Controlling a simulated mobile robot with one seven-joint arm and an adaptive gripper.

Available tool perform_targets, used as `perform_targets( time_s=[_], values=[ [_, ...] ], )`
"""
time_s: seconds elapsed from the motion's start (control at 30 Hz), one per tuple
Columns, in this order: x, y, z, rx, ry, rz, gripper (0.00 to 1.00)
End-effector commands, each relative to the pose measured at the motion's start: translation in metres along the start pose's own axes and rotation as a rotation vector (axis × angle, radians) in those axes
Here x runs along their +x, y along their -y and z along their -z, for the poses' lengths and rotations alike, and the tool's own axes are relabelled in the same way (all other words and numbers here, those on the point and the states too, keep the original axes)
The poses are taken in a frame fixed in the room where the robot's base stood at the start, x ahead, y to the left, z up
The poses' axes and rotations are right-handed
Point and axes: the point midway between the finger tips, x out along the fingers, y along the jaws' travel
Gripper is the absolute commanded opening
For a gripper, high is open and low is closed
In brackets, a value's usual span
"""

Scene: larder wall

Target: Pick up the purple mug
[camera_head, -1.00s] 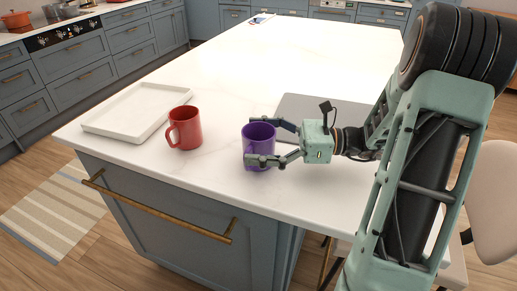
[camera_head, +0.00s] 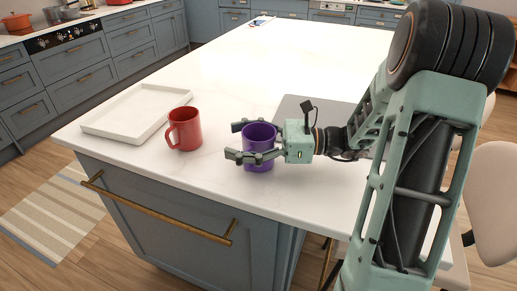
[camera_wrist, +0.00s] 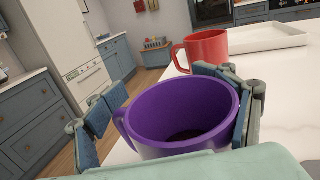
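The purple mug (camera_head: 260,138) stands upright on the white counter, near its front edge. My gripper (camera_head: 235,141) reaches in level from the right, its two fingers on either side of the mug and the tips past its far wall. In the wrist view the purple mug (camera_wrist: 185,112) sits close to the palm, its handle on the left. The right finger is against or very near the mug wall; I cannot tell which. A gap shows between the mug and the left finger. The fingers are open around the mug.
A red mug (camera_head: 185,129) stands a little left of my fingertips. A white tray (camera_head: 105,128) lies further left, and a grey flat slab (camera_head: 290,104) lies behind my gripper. The counter behind the mugs is largely clear. A chair (camera_head: 492,200) stands at the right.

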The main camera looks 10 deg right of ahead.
Motion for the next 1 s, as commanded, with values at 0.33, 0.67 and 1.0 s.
perform_targets(
  time_s=[0.33,0.67,1.0],
  values=[
    [0.000,0.001,0.000,-0.002,-0.001,0.002,0.30],
    [0.000,0.001,-0.001,-0.003,0.000,0.002,0.29],
    [0.000,0.001,-0.011,-0.005,0.000,0.001,0.29]
  ],
)
